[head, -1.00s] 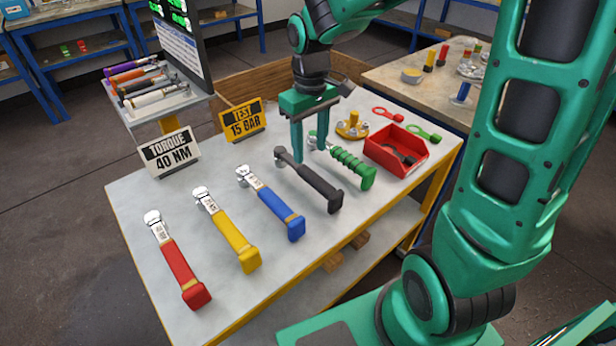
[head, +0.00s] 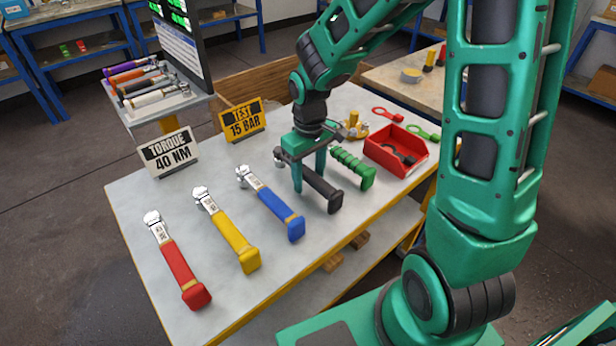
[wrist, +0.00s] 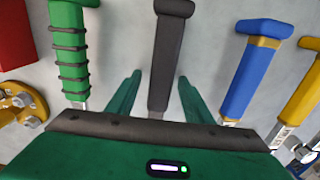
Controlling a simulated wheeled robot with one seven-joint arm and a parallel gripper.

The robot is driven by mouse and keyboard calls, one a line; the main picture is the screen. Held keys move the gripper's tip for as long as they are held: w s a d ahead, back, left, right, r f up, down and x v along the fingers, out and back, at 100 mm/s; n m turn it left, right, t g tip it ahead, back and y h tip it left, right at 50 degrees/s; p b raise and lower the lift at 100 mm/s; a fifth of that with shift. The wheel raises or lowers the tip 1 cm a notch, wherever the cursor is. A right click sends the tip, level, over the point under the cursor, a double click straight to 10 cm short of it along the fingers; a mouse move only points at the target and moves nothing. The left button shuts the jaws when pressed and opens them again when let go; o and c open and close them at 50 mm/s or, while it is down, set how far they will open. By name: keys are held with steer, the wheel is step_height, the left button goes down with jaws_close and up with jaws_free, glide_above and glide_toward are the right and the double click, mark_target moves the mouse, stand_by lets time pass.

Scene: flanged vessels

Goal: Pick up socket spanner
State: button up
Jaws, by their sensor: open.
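A black-handled tool (head: 326,192), which appears to be the socket spanner, lies on the grey table beside a green ribbed-handled tool (head: 352,167). My gripper (head: 309,180) is open above or around the black handle, its fingers pointing down. In the wrist view the black handle (wrist: 170,50) runs between my two green fingers (wrist: 160,76), with a gap on each side. Whether the fingertips reach down beside the handle is hard to tell.
The blue-handled wrench (head: 284,218) lies left of the black tool, then the yellow (head: 238,248) and red (head: 181,275) ones. A red bin (head: 396,155) stands right of the green tool. Two signs (head: 168,152) stand at the back left. The table's front edge is clear.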

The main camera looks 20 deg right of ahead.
jaws_close()
steer(key=shift+r, duration=0.15)
